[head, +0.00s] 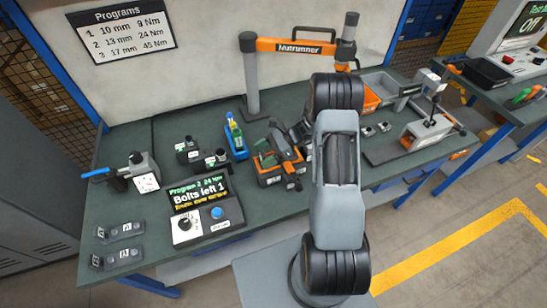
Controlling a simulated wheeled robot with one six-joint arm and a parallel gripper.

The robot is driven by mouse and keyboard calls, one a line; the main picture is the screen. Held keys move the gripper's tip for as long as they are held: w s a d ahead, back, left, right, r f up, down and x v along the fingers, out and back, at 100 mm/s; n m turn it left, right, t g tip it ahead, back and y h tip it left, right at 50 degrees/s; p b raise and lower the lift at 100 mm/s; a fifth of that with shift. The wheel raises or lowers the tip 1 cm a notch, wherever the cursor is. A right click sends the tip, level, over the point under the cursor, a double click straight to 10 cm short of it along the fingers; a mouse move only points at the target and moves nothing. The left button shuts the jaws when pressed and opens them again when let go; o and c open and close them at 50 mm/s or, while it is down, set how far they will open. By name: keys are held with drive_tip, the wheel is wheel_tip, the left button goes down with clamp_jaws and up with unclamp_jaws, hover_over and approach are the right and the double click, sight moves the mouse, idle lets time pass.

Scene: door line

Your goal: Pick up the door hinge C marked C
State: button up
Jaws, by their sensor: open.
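I cannot make out which piece is the door hinge C, as no letter C is clearly legible. Two small grey pieces, one on the left (368,131) and one on the right (384,127), lie on the bench just right of my arm. Their marks are too small to read. Two dark blocks with small white letter labels, the rear one (120,231) and the front one (117,257), sit at the bench's left front corner.
An orange Nutrunner arm (295,46) overhangs the back. A second bench (500,75) stands at right.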

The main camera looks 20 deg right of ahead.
drive_tip(key=c, duration=1.2)
drive_tip(key=shift+c, duration=0.6)
drive_tip(key=shift+r, duration=0.2)
